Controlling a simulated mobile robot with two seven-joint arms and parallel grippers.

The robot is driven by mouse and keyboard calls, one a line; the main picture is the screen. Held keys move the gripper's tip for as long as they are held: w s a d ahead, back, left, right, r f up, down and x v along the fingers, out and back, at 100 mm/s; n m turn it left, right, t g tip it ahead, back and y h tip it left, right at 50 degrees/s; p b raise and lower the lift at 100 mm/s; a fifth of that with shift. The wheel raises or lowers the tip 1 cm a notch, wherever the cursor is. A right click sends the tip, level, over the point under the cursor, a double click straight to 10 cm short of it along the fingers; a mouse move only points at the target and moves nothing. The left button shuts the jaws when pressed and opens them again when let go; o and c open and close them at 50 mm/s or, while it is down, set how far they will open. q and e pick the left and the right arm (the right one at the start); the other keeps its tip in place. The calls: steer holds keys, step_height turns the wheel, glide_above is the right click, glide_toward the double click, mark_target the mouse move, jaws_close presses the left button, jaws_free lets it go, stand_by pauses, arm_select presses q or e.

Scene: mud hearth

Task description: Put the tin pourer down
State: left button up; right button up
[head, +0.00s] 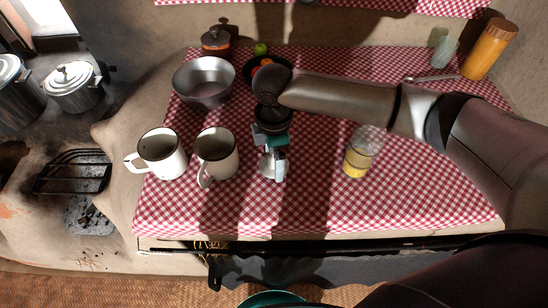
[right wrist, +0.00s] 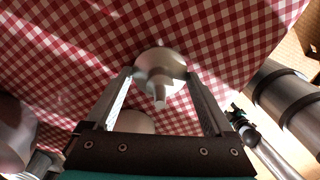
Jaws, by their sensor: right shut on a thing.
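The tin pourer (head: 266,168) is a small silvery tin piece with a round body and a narrow spout. It is low over the red checked tablecloth, between two white mugs on the left and a jar on the right. My right gripper (head: 277,172) is shut on it, reaching down from above and partly hiding it. In the right wrist view, the pourer (right wrist: 160,68) sits between the two fingertips, its spout toward the camera. I cannot tell whether it touches the cloth. My left gripper is not in view.
White mugs (head: 163,155) (head: 217,152) stand close left of the gripper. A glass jar with yellow contents (head: 358,160) stands right. A metal bowl (head: 204,82) and a dark fruit bowl (head: 252,80) are behind. The orange bottle (head: 488,50) is far right. Cloth at front right (head: 430,195) is clear.

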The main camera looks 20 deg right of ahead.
steer(key=o, duration=1)
steer(key=shift+f, duration=0.1)
steer(key=shift+o, duration=0.2)
step_height(320, 180, up, 12)
steer(key=p, duration=0.3)
steer(key=shift+r, duration=0.2)
